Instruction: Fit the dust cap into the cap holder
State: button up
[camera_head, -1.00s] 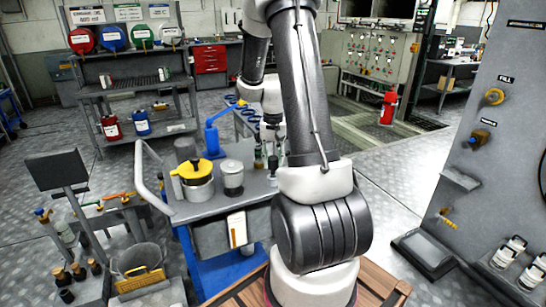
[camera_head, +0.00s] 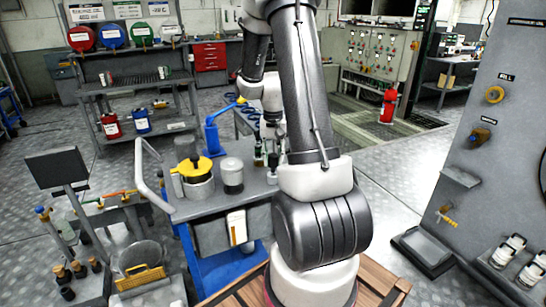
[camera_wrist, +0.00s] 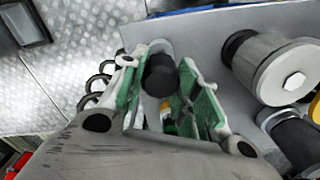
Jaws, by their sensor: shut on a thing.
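In the wrist view my gripper (camera_wrist: 163,88) has green-padded fingers on either side of a short black cylindrical piece (camera_wrist: 160,75) and is shut on it. I cannot tell whether this piece is the dust cap. A small orange and green bit shows below it, between the fingers. In the head view my gripper is over the cart beside small dark-topped bottles (camera_head: 258,153), largely hidden by my arm. I cannot pick out the cap holder with certainty.
A small ledge (camera_head: 461,178) juts from the panel.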

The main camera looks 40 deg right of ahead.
jog(key=shift+f, duration=1.45)
jog(key=o, duration=1.2)
jog(key=shift+r, duration=0.1)
notch_tip(320, 180, up, 12)
jog(key=shift+f, duration=0.1)
